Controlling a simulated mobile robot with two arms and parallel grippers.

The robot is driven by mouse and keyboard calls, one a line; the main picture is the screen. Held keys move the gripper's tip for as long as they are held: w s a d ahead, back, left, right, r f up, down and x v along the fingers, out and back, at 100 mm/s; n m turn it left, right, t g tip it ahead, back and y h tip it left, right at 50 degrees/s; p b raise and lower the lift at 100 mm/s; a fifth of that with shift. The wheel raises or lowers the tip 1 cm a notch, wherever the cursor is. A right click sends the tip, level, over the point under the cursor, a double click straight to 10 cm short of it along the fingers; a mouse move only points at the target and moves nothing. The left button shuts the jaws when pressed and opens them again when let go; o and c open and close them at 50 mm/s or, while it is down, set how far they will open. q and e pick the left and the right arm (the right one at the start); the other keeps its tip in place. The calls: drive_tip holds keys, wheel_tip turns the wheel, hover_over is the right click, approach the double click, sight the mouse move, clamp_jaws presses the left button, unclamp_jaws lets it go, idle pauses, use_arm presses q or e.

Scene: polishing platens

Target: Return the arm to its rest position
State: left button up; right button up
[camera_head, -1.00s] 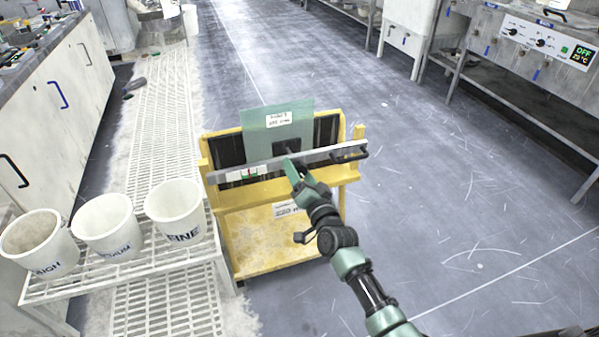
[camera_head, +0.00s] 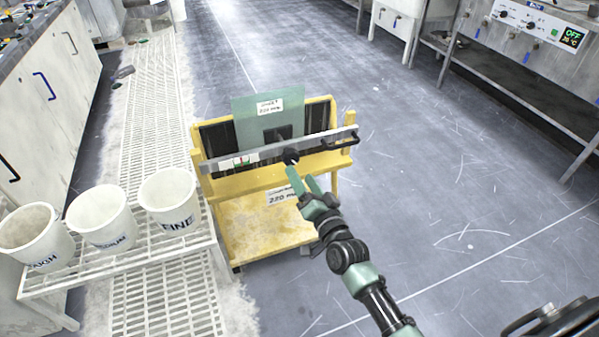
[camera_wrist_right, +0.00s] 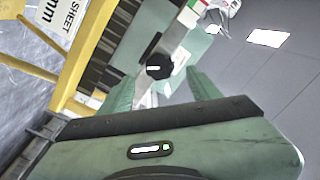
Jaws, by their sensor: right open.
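My right gripper (camera_head: 304,182) is open and empty in the head view, in front of the yellow rack. Its two green fingers point up at a black knob (camera_head: 290,156) on the grey bar across the rack, a small distance short of it. In the right wrist view the fingers (camera_wrist_right: 158,92) are spread, with the black knob (camera_wrist_right: 158,67) seen beyond and between them. My right arm comes in from the lower right. My left gripper does not show.
The yellow rack (camera_head: 265,225) holds a labelled greenish sheet (camera_head: 247,121) behind the bar. Several white buckets (camera_head: 168,198) stand on a white grated bench (camera_head: 190,262) to the left. A machine with a control panel (camera_head: 535,28) is at the upper right. The floor right of the rack is clear.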

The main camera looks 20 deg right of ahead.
idle(0.3)
drive_tip(key=s+a+f+n+g, duration=0.1)
drive_tip(key=s+f+n+g, duration=0.4)
drive_tip(key=s+f, duration=0.7)
drive_tip(key=s+a+f+n+g, duration=0.25)
drive_tip(key=s+f+g, duration=0.5)
drive_tip(key=f, duration=0.85)
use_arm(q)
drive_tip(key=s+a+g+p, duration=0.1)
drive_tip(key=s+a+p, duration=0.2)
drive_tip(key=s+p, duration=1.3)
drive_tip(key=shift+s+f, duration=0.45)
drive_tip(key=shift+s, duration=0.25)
use_arm(e)
drive_tip(key=s+d+f+n+g, duration=0.1)
drive_tip(key=s+d+f, duration=0.1)
drive_tip(key=s, duration=0.9)
drive_tip(key=s+d+f+n+g+h, duration=0.1)
drive_tip(key=s+d+f+g, duration=0.1)
drive_tip(key=s, duration=0.9)
drive_tip(key=s+d+f+n+g, duration=0.1)
drive_tip(key=s+d+f+g, duration=0.1)
drive_tip(key=s, duration=0.9)
drive_tip(key=shift+d+f+h, duration=0.3)
drive_tip(key=shift+d+f, duration=0.1)
drive_tip(key=shift+f, duration=0.3)
